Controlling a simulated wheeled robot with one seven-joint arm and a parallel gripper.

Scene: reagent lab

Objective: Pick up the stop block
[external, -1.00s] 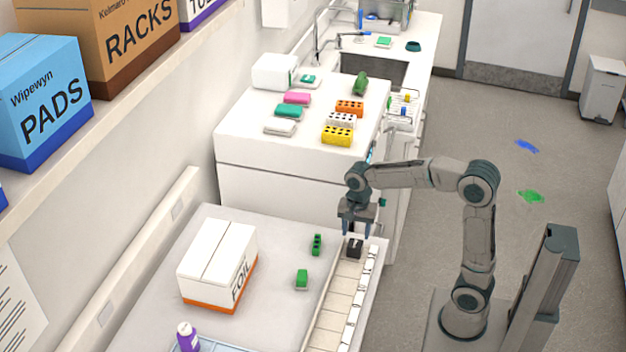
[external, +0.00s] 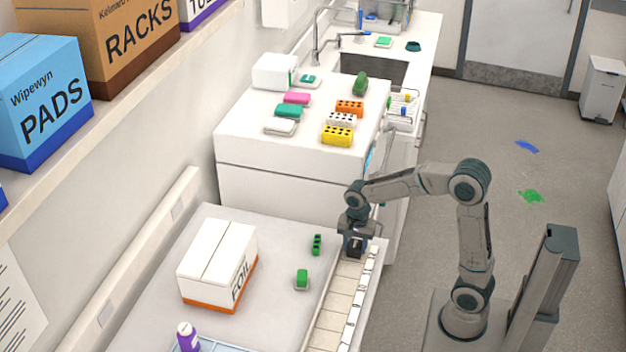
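The stop block, which I take to be the small black block (external: 355,253), sits at the far end of the pale channel (external: 322,341) along the right edge of the grey bench. My gripper (external: 355,243) points down over it, with its fingers low at the block's sides. The gripper hides the upper part of the block. At this size I cannot tell whether the fingers touch it or are closed on it. I see no clear gap under the block.
A green holed block (external: 317,244) and a green piece (external: 302,280) lie left of the channel. A white foil box (external: 215,262) and a purple bottle (external: 187,337) stand farther left. A white raised cabinet (external: 270,190) rises close behind my gripper.

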